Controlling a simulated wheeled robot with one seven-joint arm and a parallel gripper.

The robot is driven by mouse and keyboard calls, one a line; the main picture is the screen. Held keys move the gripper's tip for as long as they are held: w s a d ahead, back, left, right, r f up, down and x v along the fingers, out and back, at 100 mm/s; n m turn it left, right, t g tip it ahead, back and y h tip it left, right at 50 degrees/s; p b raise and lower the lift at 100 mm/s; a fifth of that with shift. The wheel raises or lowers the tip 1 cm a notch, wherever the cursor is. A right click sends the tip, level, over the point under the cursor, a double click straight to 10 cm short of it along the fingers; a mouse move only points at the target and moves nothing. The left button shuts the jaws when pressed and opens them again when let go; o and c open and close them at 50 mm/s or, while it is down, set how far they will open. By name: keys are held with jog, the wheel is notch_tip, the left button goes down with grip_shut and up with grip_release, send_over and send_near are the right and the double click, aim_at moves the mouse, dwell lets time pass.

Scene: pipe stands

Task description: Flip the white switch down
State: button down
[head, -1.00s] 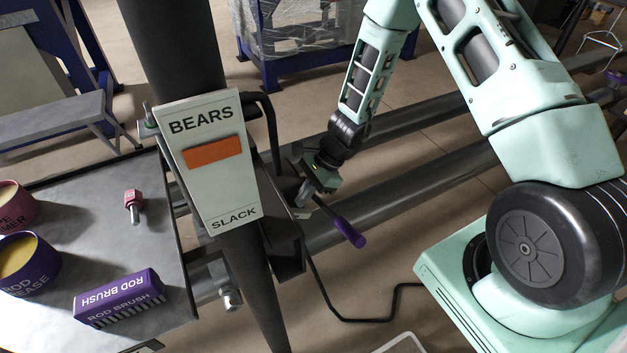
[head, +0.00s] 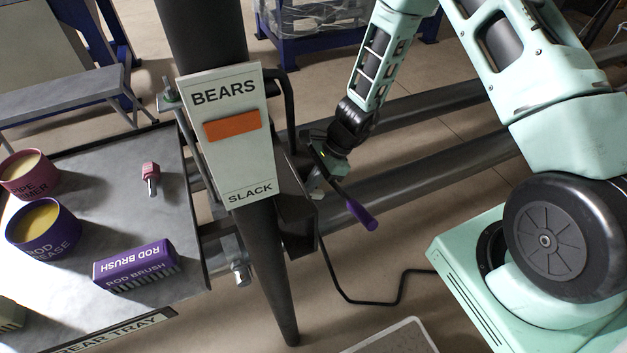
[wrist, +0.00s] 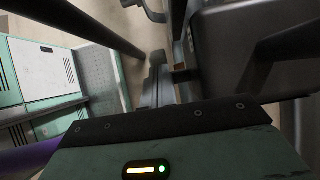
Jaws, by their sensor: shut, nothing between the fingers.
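I cannot clearly make out a white switch in either view. A small pale piece (head: 316,183) shows below my gripper, beside the dark box on the pipe stand; I cannot tell whether it is the switch or a fingertip. My gripper (head: 318,178) is shut and empty, pointing down at the right side of the dark box (head: 298,215). A lever with a purple handle (head: 361,214) slopes down to the right just past it. In the wrist view, the gripper's housing (wrist: 170,150) fills the bottom, and its fingertips are not clear.
A sign reading BEARS and SLACK (head: 237,165) hangs on the upright dark pipe (head: 205,40). A grey tray table (head: 90,205) at left holds a rod brush box (head: 135,265), tubs and a small red tool (head: 150,177). Long pipes run behind. A black cable (head: 375,300) lies on the floor.

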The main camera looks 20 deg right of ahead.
jog(key=shift+a+h, duration=0.25)
jog(key=shift+h, duration=0.15)
jog(key=shift+a+f+b, duration=0.2)
jog(key=shift+a+b, duration=0.1)
jog(key=shift+a, duration=0.25)
jog(key=shift+a+f+b, duration=0.2)
jog(key=shift+a+b, duration=0.05)
jog(key=shift+a, duration=0.3)
jog(key=shift+a+f, duration=0.2)
jog(key=shift+a, duration=0.1)
jog(key=shift+a+f+b, duration=0.15)
jog(key=shift+a+b, duration=0.05)
jog(key=shift+b, duration=0.15)
jog(key=shift+d, duration=0.1)
jog(key=shift+d, duration=0.7)
